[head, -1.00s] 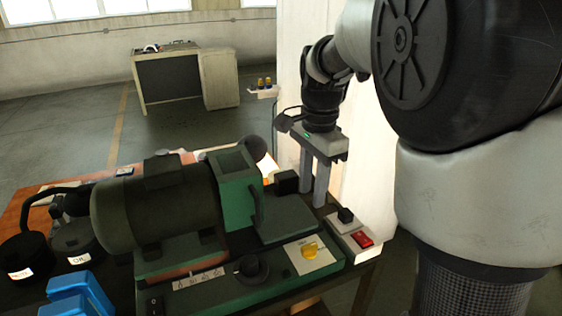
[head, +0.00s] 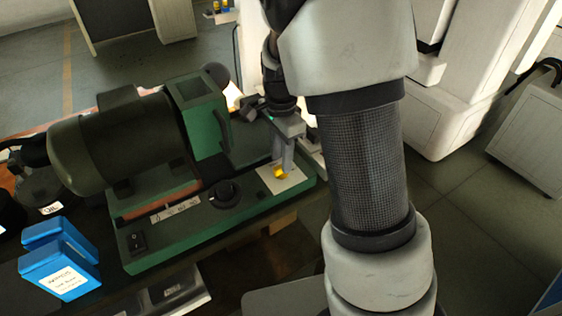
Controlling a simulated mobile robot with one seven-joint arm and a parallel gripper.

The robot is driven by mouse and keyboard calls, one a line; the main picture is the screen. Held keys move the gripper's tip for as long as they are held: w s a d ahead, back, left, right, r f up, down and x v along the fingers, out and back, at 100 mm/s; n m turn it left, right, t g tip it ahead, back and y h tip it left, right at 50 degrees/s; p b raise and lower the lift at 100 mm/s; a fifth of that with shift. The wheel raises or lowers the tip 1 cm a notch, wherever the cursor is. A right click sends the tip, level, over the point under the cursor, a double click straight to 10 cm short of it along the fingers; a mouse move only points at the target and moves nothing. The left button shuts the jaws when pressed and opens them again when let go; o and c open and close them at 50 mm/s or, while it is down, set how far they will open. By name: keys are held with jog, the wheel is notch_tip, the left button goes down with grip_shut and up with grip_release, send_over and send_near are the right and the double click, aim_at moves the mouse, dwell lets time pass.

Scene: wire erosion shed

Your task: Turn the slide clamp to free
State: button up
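The green machine (head: 205,130) with its dark motor fills the left of the bench. A black dial (head: 223,194) and a black switch (head: 137,241) sit on the base's front. Blue boxes (head: 60,262) stand at the front left. My arm blocks the area right of the knob.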

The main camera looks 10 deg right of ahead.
jog(key=shift+f, duration=1.15)
grip_shut()
